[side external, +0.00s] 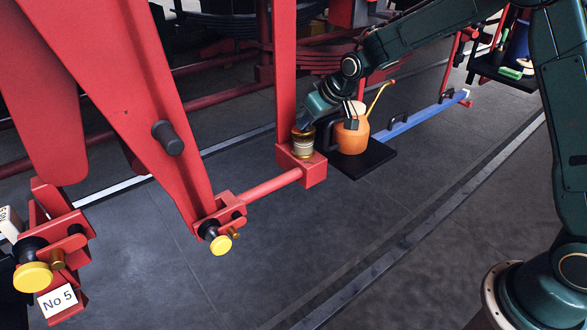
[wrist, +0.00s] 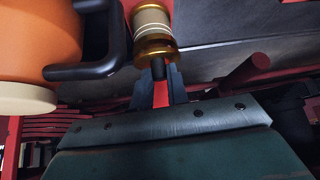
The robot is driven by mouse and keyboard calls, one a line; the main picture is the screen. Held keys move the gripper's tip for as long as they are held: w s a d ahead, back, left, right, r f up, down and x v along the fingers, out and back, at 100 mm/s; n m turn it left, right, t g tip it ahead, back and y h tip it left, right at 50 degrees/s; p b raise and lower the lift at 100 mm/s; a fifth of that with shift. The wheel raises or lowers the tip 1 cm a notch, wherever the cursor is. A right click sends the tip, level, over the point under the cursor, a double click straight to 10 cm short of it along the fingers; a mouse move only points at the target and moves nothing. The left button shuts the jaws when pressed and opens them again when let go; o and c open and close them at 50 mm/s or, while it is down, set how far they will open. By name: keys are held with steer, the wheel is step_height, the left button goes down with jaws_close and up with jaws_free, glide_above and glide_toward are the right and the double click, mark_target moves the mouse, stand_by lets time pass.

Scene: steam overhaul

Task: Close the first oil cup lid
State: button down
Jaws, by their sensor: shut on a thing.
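The first oil cup (side external: 303,145) is a brass and pale ribbed cylinder standing on a red block at the foot of a red post. In the wrist view the cup (wrist: 152,20) is near the top centre, with a shiny gold lid or rim (wrist: 156,50) facing my gripper and a small dark knob (wrist: 158,68) on it. My gripper (wrist: 158,78) has its fingers on either side of that knob and is shut on it. In the side view my gripper (side external: 302,127) is directly above the cup, and hides its top. Whether the lid is fully seated cannot be told.
An orange oil can (side external: 352,138) with a black handle and yellow spout stands on a black pad (side external: 372,160) close right of the cup. The red post (side external: 285,60) rises close behind. A red rod (side external: 270,187) runs left. The floor in front is clear.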

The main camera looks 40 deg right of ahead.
steer(key=shift+s+f+t, duration=0.4)
steer(key=shift+f+t, duration=0.1)
steer(key=shift+t, duration=0.5)
steer(key=c, duration=1.4)
jaws_free()
steer(key=shift+o, duration=0.2)
steer(key=shift+s+r, duration=0.15)
steer(key=v, duration=1.3)
steer(key=shift+s, duration=0.3)
